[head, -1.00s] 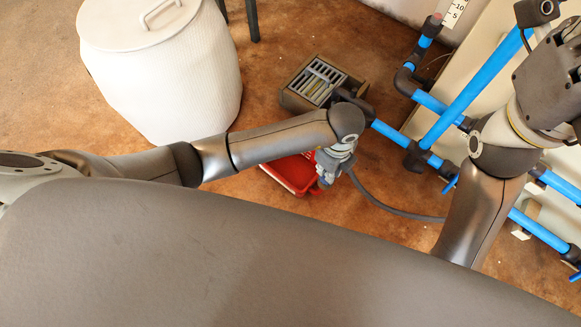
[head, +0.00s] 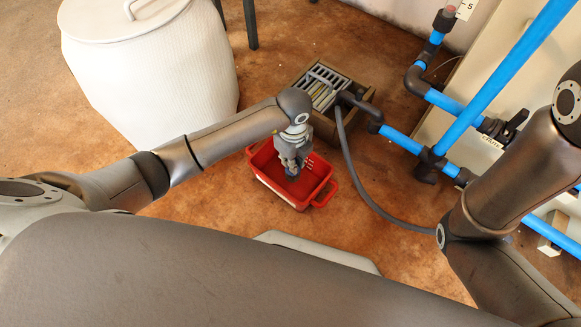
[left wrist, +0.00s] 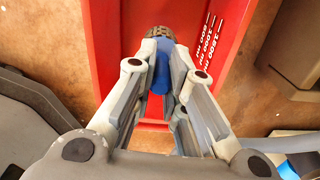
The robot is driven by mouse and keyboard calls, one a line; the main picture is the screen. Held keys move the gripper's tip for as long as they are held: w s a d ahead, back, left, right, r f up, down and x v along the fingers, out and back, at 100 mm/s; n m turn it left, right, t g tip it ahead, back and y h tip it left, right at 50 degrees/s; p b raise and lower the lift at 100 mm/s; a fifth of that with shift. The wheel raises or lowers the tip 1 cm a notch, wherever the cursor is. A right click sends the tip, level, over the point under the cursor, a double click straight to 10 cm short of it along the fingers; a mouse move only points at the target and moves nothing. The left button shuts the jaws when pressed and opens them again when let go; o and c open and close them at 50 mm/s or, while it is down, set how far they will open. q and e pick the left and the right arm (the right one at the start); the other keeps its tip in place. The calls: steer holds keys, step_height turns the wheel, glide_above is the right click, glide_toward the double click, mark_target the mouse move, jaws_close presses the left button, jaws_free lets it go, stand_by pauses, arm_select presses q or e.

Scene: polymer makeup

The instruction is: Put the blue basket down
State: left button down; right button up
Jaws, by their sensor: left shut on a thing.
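My left gripper (head: 292,163) is over the red basket (head: 322,182), inside its outline in the head view. In the left wrist view the gripper (left wrist: 160,65) is shut on a small blue piece (left wrist: 160,77) with a brownish ribbed end (left wrist: 157,32). The red basket (left wrist: 210,15) with white volume marks lies behind it in that view. The basket seems to stand on the floor and has a handle at its right end. I see no blue basket. I cannot tell whether the blue piece touches the basket. My right gripper is out of view.
A grey grated drain box (head: 322,88) with a hose (head: 375,195) stands just behind the basket. A large white lidded bin (head: 150,75) is at the left. Blue pipes (head: 480,80) run at the right. Brown floor (head: 385,165) is open right of the basket.

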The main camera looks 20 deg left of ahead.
mark_target(290, 177)
arm_select(q)
steer(key=shift+w+a+f+b, duration=0.15)
steer(key=shift+a+f+b, duration=0.15)
steer(key=shift+f+b, duration=0.15)
step_height(290, 177, down, 3)
steer(key=b, duration=0.3)
steer(key=shift+w+a+f+b, duration=0.1)
steer(key=shift+f+b, duration=0.05)
steer(key=shift+b, duration=0.15)
steer(key=c, duration=1.5)
jaws_free()
